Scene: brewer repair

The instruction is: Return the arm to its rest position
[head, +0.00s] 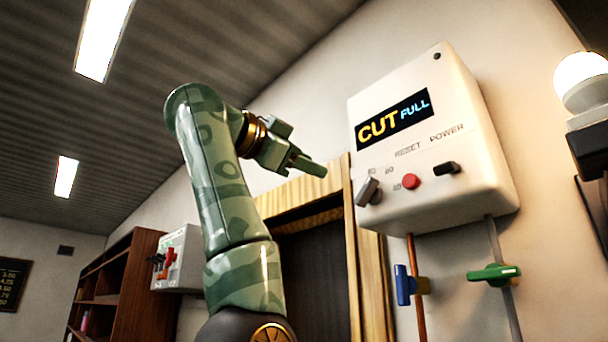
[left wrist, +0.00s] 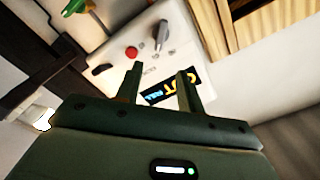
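My left arm rises in the head view, and its gripper (head: 308,166) points right towards the white control box (head: 440,185), apart from it. In the left wrist view the two fingers of the gripper (left wrist: 160,78) stand apart with nothing between them; the box's face shows beyond. The box has a display (head: 393,118) reading "CUT FULL", a grey knob (head: 368,191), a red button (head: 411,181) and a black switch (head: 447,168). The red button also shows in the left wrist view (left wrist: 131,52). My right gripper is in neither view.
Below the box are a blue valve handle (head: 404,285) on a copper pipe and a green one (head: 494,273) on a grey pipe. A wood-framed doorway (head: 352,255), a shelf (head: 112,285) and a smaller wall box (head: 178,255) stand behind. A lamp (head: 580,80) is at right.

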